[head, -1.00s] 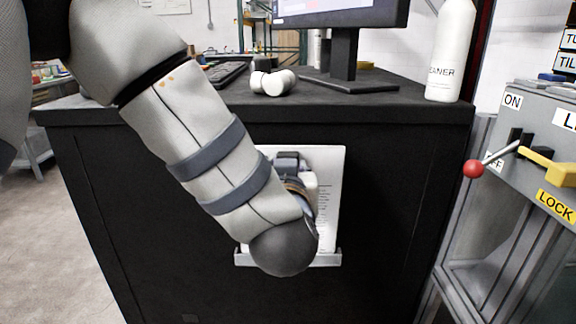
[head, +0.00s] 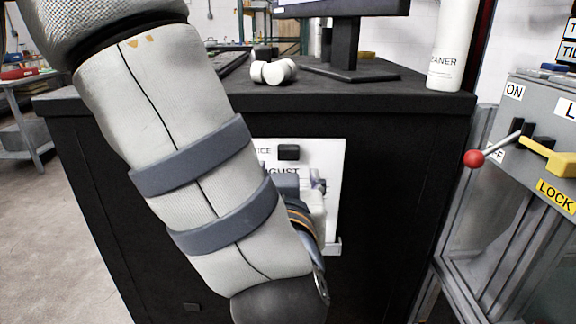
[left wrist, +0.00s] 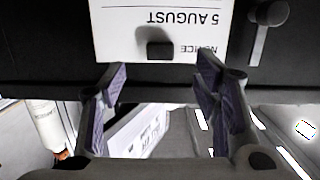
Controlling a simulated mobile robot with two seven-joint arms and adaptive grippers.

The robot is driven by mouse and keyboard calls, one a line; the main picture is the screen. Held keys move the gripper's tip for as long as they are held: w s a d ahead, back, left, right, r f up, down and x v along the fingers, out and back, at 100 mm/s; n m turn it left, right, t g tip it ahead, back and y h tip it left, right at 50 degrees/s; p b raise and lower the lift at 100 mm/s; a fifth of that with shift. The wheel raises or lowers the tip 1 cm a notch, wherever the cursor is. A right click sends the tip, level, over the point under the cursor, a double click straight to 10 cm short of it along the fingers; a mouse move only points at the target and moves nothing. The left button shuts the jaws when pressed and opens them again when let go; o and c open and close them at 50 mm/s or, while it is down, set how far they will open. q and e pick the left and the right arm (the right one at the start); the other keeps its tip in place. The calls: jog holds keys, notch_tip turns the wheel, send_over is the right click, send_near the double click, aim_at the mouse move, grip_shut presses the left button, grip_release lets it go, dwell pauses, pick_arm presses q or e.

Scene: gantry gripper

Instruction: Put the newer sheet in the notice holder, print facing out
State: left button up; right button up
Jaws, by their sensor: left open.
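A white sheet (head: 328,158) printed "AUGUST" is upright on the black front panel, its print facing out. It shows upside down in the left wrist view (left wrist: 200,22), reading "NOTICE" and "5 AUGUST". A small black block (head: 288,152) sits at its top edge. A grey ledge (head: 334,249), part of the holder, shows at its lower right corner. My left gripper (head: 303,182) is in front of the sheet's lower part, mostly behind my forearm. In the left wrist view its fingers (left wrist: 160,88) are apart with nothing between them. A second sheet cannot be made out. My right gripper is not in view.
The black cabinet (head: 390,180) carries a monitor (head: 345,50), a white bottle (head: 452,45) and a small white rounded object (head: 273,72). At right is a grey control panel (head: 530,110) with a red-knobbed lever (head: 474,158).

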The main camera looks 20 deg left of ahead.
pick_arm(q)
jog(key=v, duration=0.3)
jog(key=shift+s, duration=0.2)
jog(key=s+a+f+m+g+h, duration=0.1)
jog(key=s+f+g, duration=0.2)
jog(key=f, duration=0.7)
jog(key=s+a+f+g+h, duration=0.2)
jog(key=s+f+g, duration=0.1)
jog(key=f, duration=0.7)
jog(key=s+a+f+m+g+h, duration=0.1)
jog(key=s+f+g, duration=0.15)
jog(key=f, duration=0.65)
jog(key=s+a+f+g, duration=0.3)
jog(key=s+f+g, duration=0.1)
jog(key=s, duration=0.7)
jog(key=s+a+f+g, duration=0.4)
jog(key=s+f+g, duration=0.1)
jog(key=s, duration=0.6)
jog(key=shift+f+m, duration=0.4)
jog(key=shift+f, duration=0.5)
